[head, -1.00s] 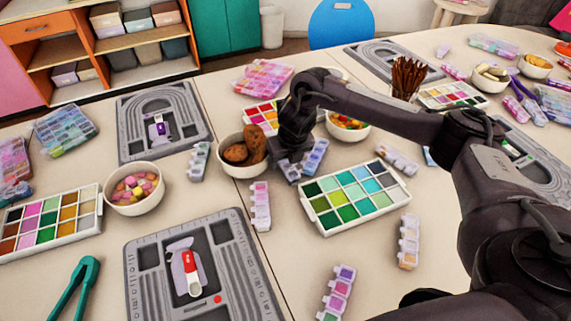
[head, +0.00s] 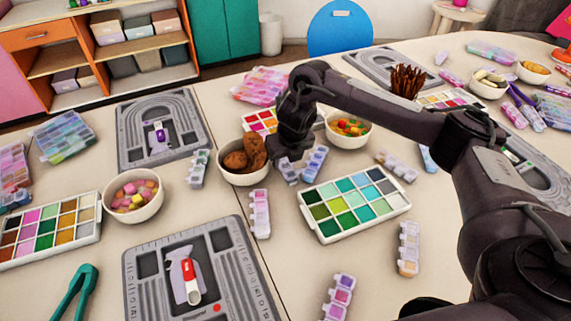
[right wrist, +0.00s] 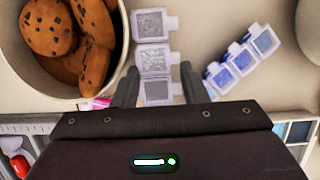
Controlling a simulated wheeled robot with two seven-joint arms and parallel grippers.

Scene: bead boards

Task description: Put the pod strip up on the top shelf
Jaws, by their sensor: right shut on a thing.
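A pod strip with grey, silvery lids (right wrist: 153,50) lies between the fingers of my right gripper (right wrist: 155,88) in the right wrist view. My right gripper (head: 291,158) is shut on this strip beside the cookie bowl. In the head view only the strip's near end (head: 289,172) shows below the gripper; the rest is hidden. A second pod strip with blue and purple lids (head: 315,161) lies just to the right, apart from the fingers. An orange shelf unit (head: 62,66) with wooden shelves stands beyond the table at the upper left. My left gripper is not in view.
The cookie bowl (head: 245,177) is close to the gripper's left, and a candy bowl (head: 348,130) stands behind right. A green paint palette (head: 309,222) lies in front. Several other pod strips, such as a pink one (head: 260,213), lie around. Bins (head: 107,26) fill parts of the shelves.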

